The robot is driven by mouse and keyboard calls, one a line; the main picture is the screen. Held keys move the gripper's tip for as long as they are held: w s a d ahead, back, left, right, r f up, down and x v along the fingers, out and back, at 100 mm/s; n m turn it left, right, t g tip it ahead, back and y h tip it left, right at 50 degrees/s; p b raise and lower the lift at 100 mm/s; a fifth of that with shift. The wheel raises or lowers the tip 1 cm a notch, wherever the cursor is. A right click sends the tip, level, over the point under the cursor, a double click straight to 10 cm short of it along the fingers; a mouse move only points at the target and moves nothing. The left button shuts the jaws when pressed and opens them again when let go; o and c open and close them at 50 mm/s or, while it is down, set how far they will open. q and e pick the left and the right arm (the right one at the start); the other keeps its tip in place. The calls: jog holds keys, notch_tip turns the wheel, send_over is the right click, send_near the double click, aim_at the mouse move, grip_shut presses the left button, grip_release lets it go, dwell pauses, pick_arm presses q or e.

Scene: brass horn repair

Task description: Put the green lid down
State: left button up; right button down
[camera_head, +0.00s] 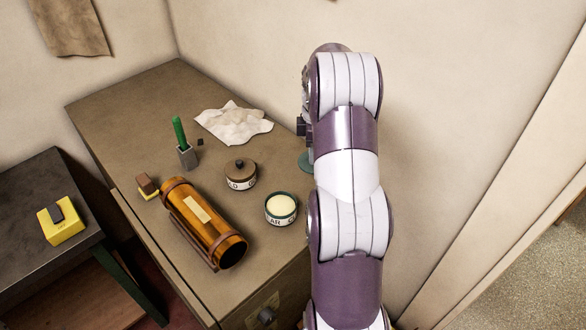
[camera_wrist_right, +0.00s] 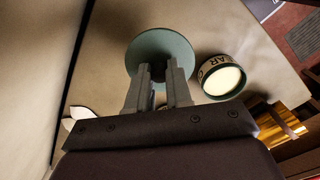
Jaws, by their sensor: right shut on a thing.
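The green lid (camera_wrist_right: 162,50) is a round disc held in my right gripper (camera_wrist_right: 160,72), whose two fingers are closed on its knob in the right wrist view. In the head view only part of the green lid (camera_head: 305,163) shows at the left of my right arm, which hides the rest and most of the gripper. Whether the lid touches the table top is hard to tell. An open tin with a green rim (camera_head: 281,209) and pale contents stands near it; the same tin (camera_wrist_right: 222,77) is right of the lid in the wrist view. My left gripper is out of view.
A brown-lidded tin (camera_head: 240,174) stands left of the open tin. A brass cylinder (camera_head: 205,226) lies along the front. A green-handled tool (camera_head: 181,137) stands in a grey block. A crumpled white cloth (camera_head: 233,124) lies behind. A yellow box (camera_head: 60,222) is on the left dark table.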

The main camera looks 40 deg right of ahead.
jog(key=p, duration=0.1)
send_over(292, 174)
jog(key=f, duration=0.3)
jog(key=shift+s+d+f, duration=0.1)
jog(key=shift+d+f, duration=0.15)
jog(key=shift+f, duration=0.05)
jog(key=shift+w+a+f+p, duration=0.1)
jog(key=shift+w+f+p, duration=0.1)
jog(key=shift+f+p, duration=0.1)
jog(key=f+p, duration=0.1)
jog(key=f, duration=0.2)
jog(key=shift+s+f+p, duration=0.2)
jog(key=shift+f+p, duration=0.1)
jog(key=shift+p, duration=0.05)
jog(key=shift+w+f, duration=0.1)
jog(key=shift+f, duration=0.25)
jog(key=c, duration=1)
grip_release()
jog(key=shift+c, duration=0.2)
